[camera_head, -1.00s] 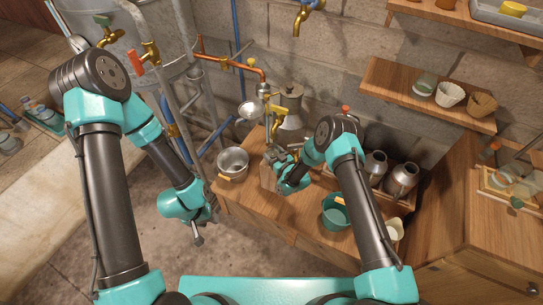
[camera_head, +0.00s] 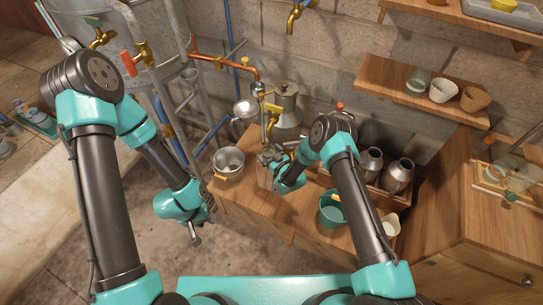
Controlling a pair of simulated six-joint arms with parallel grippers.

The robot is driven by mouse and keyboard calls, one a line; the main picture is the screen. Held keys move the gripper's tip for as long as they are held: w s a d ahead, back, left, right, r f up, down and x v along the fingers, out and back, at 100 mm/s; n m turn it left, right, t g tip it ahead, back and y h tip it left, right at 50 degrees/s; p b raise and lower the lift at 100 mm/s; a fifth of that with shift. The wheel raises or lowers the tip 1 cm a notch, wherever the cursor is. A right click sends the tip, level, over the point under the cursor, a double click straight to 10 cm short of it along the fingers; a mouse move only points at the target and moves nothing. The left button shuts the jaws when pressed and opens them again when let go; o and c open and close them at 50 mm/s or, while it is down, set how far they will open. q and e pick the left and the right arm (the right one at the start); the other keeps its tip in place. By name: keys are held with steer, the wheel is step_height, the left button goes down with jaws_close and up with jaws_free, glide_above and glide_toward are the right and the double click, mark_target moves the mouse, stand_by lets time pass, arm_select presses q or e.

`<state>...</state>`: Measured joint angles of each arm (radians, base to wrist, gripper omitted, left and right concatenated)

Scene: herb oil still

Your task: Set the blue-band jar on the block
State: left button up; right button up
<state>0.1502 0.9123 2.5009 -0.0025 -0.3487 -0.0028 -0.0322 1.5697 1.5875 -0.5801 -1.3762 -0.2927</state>
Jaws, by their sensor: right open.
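My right gripper (camera_head: 270,157) is open above the left part of the wooden bench, pointing left. A small brown block (camera_head: 264,178) shows just below and left of its fingers, partly covered by the gripper. I cannot make out a blue-band jar; the gripper and my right arm hide part of the bench top. My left gripper (camera_head: 200,222) hangs low in front of the bench's left end, over the floor; its fingers are too small to tell whether they are open.
A steel pot (camera_head: 228,162) stands at the bench's left end. A metal can (camera_head: 286,105) stands behind my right gripper, under copper pipework.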

steer(key=shift+s+d, duration=0.1)
steer(key=v, duration=1.7)
steer(key=s+d+r+m+g+h, duration=0.3)
steer(key=s+d+g, duration=0.3)
steer(key=s, duration=0.4)
steer(key=s+d+r+m+g+h, duration=0.4)
steer(key=s+d+r+m+g, duration=0.1)
steer(key=s, duration=0.6)
steer(key=d+m+g, duration=0.1)
steer(key=g, duration=0.1)
steer(key=shift+s+r+g, duration=0.15)
steer(key=shift+r+g, duration=0.15)
steer(key=shift+r, duration=0.05)
